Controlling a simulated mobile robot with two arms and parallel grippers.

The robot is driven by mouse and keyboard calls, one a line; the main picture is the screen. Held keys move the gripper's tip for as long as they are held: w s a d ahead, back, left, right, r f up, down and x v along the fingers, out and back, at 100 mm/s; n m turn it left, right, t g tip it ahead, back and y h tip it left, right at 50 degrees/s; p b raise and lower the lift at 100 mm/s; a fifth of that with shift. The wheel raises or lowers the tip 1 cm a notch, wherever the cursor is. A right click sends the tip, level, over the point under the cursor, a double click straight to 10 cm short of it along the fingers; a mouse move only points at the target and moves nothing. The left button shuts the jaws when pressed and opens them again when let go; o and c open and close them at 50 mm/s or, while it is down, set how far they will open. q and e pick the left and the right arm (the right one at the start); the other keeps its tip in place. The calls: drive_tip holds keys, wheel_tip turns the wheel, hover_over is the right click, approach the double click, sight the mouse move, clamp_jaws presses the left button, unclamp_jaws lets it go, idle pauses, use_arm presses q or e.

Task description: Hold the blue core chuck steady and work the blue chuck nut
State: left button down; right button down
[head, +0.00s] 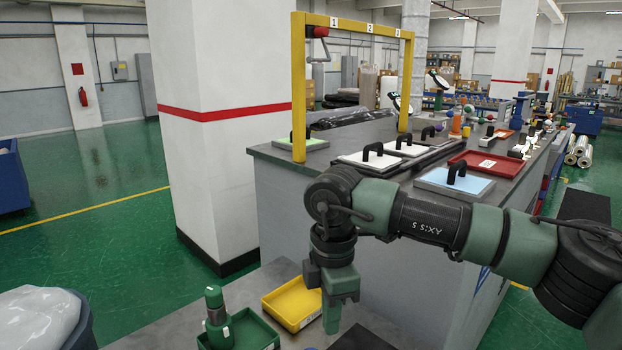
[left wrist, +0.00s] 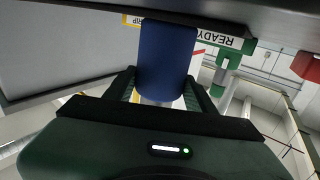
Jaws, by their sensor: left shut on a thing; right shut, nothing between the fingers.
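A blue cylinder (left wrist: 165,58), which looks like the blue core chuck, shows in the left wrist view with a pale metal part below it. My left gripper (left wrist: 166,92) is shut on it, with a dark finger on each side. The left gripper is outside the head view. I cannot make out the blue chuck nut as a separate part. My right gripper (head: 342,305) points down in the head view, shut and empty, beside the yellow tray.
A yellow tray (head: 283,317) and a green tray (head: 262,336) with a green upright piece (head: 217,318) sit on the low grey surface. Behind, a grey bench (head: 285,153) carries black-handled plates, a red tray (head: 513,168) and a yellow frame (head: 298,90). A white pillar (head: 215,60) stands left.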

use_arm(q)
drive_tip(key=shift+s+f, duration=0.1)
drive_tip(key=shift+f, duration=0.3)
drive_tip(key=c, duration=0.7)
unclamp_jaws()
drive_tip(key=shift+o, duration=1.3)
drive_tip(key=shift+r, duration=0.15)
